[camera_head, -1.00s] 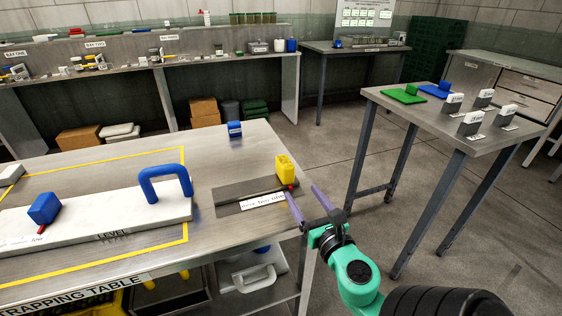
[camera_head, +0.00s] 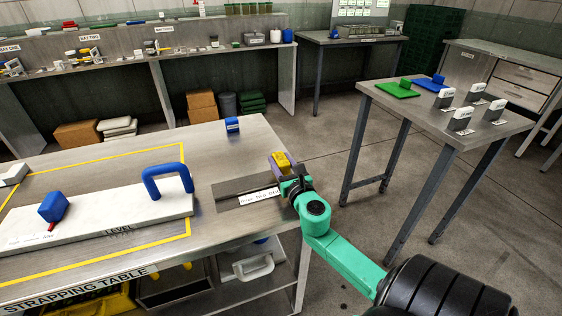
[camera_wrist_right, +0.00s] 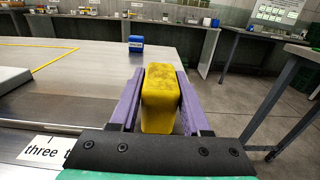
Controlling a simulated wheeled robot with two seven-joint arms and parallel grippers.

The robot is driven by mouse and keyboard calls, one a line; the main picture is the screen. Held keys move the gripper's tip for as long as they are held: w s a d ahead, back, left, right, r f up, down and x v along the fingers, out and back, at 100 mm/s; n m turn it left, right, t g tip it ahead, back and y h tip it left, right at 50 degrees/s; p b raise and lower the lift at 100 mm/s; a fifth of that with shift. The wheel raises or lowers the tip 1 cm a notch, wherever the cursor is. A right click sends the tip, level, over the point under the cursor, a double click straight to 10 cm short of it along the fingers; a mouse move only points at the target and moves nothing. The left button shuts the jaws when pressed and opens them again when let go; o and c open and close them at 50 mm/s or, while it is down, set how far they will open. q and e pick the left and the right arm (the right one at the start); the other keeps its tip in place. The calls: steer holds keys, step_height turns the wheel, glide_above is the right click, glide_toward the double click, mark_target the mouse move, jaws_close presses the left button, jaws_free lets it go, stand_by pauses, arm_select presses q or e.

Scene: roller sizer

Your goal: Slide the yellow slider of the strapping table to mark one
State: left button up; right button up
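The yellow slider (camera_head: 281,161) stands upright at the right end of its dark track (camera_head: 232,187) on the strapping table (camera_head: 215,150). A white label (camera_head: 259,197) with number words runs along the track's front; in the right wrist view its left part (camera_wrist_right: 45,149) reads "three". My right gripper (camera_head: 281,163) reaches over the table's right edge, with its purple fingers on either side of the slider. In the right wrist view the slider (camera_wrist_right: 160,97) sits between the fingers (camera_wrist_right: 159,98), with slim gaps showing. The slider's pointer is hidden. My left gripper is out of view.
A white level board with a blue handle (camera_head: 165,170) and a blue knob (camera_head: 53,207) lies left of the track. A small blue block (camera_head: 232,124) stands behind it. A side table (camera_head: 405,115) is at right, with open floor between.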

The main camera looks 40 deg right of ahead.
jaws_close()
steer(key=shift+a, duration=0.1)
stand_by(1.1)
